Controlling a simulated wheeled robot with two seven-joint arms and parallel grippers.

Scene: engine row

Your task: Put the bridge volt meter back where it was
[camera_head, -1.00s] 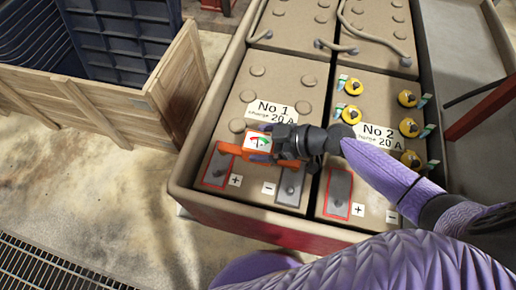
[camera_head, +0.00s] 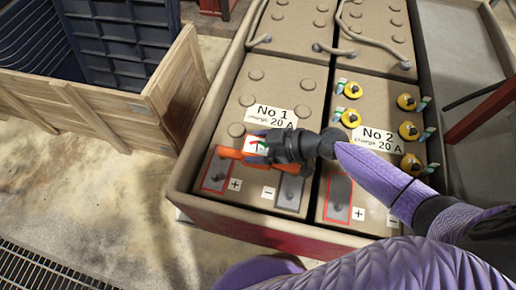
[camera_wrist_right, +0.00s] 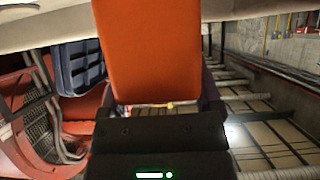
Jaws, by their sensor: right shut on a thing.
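The bridge volt meter has an orange bar (camera_head: 230,153) and a small white dial (camera_head: 256,143) with red and green marks. In the head view it is over the front end of battery No 1 (camera_head: 262,87), just behind the plus and minus terminal plates. My right gripper (camera_head: 270,147) is shut on it and covers its right part. In the right wrist view a broad orange face of the meter (camera_wrist_right: 152,45) fills the middle above my gripper (camera_wrist_right: 158,112). I cannot tell whether the meter touches the battery. My left gripper is out of view.
Battery No 2 (camera_head: 390,90), with several yellow caps, stands on the right under my right arm. Cables cross the batteries behind. The batteries sit in a tray with a red front (camera_head: 270,232). A wooden crate (camera_head: 95,105) with a blue bin stands left. The floor (camera_head: 130,190) between is bare.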

